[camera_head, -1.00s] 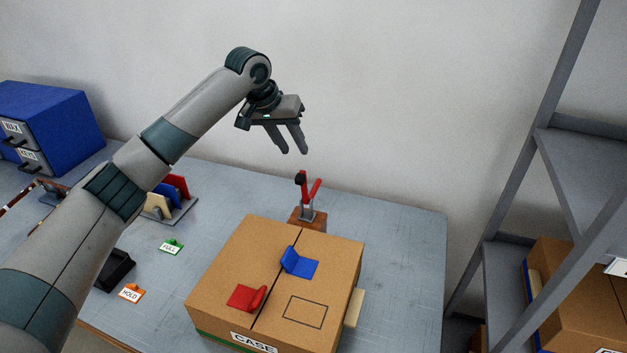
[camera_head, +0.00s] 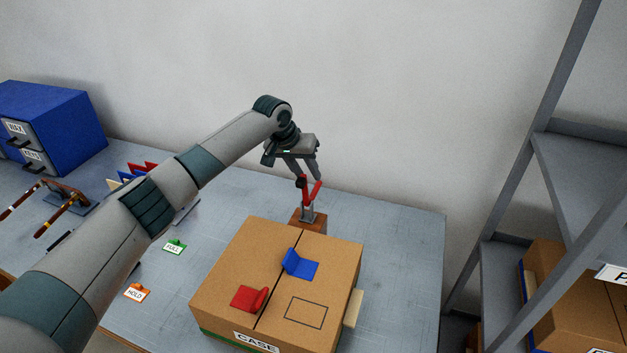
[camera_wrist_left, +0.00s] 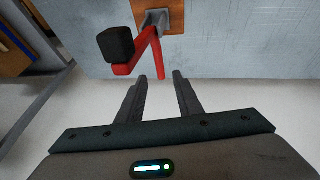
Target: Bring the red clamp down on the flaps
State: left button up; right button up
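The red clamp (camera_head: 317,189) stands upright on a brown block behind the case, its handle raised. In the left wrist view the red clamp (camera_wrist_left: 140,55) shows a black tip and a grey metal base. My left gripper (camera_head: 308,175) is just above the clamp, pointing down. In the left wrist view its fingers (camera_wrist_left: 158,82) are apart, with one red end showing near the gap between the tips; contact is not clear. The cardboard case (camera_head: 235,270) has its two top flaps (camera_head: 335,255) lying flat, meeting along a dark seam. My right gripper is not in view.
A red piece (camera_head: 247,297) and a blue piece (camera_head: 300,265) sit on the case top. HOLD (camera_head: 137,292) and FULL (camera_head: 174,247) tags lie left of it. Blue drawers (camera_head: 60,120) stand far left; a grey shelf (camera_head: 575,180) stands right. The table (camera_head: 400,250) is clear right of the case.

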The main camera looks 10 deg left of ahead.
aim_at(316, 187)
pick_arm(q)
jog(key=shift+p+x, duration=0.55)
jog(key=shift+x, duration=2.75)
grip_shut()
